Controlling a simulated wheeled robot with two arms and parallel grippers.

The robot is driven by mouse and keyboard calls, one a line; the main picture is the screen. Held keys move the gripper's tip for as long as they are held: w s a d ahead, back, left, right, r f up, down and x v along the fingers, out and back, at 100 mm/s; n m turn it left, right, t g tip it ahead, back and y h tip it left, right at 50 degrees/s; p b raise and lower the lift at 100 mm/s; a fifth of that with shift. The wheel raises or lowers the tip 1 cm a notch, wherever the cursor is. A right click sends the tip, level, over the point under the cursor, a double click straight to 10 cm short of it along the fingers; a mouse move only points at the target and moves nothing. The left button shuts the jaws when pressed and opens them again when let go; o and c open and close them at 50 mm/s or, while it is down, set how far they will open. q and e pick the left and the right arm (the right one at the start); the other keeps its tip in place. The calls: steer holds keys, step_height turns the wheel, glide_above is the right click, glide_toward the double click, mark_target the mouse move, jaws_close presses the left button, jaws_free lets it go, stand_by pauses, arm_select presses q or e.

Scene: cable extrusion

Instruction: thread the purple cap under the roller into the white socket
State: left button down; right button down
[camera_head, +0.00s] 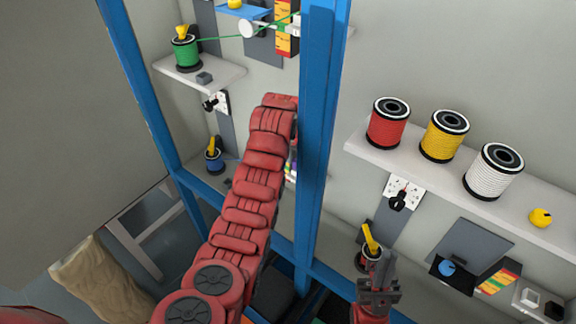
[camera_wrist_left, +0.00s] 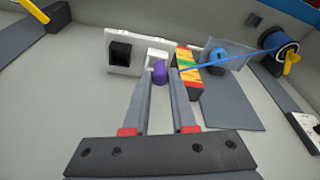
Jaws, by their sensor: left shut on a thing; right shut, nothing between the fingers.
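In the left wrist view my left gripper (camera_wrist_left: 162,80) is shut on the purple cap (camera_wrist_left: 159,72). The cap is right at the white socket (camera_wrist_left: 157,54); I cannot tell how far it is inside. A blue cable runs from the blue spool (camera_wrist_left: 280,42) past the blue roller (camera_wrist_left: 217,57) to the colored block beside the cap. In the head view the blue spool (camera_head: 214,160) stands left of my left arm, whose gripper is mostly hidden behind the blue post. My right gripper (camera_head: 378,287) is shut and empty at the lower right.
A black socket (camera_wrist_left: 120,52) sits beside the white one. A striped colored block (camera_wrist_left: 187,68) stands between socket and roller. The blue post (camera_head: 318,120) crosses in front of my left arm. A shelf (camera_head: 400,163) on the right holds red, yellow and white spools.

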arm_select(q)
steer(key=shift+w+d, duration=0.7)
steer(key=shift+w, duration=0.3)
steer(key=shift+f+b, duration=1.35)
steer(key=shift+f, duration=0.45)
steer(key=shift+f+b, duration=0.25)
steer(key=shift+b, duration=0.2)
steer(key=c, duration=0.7)
jaws_free()
steer(key=shift+o, duration=0.2)
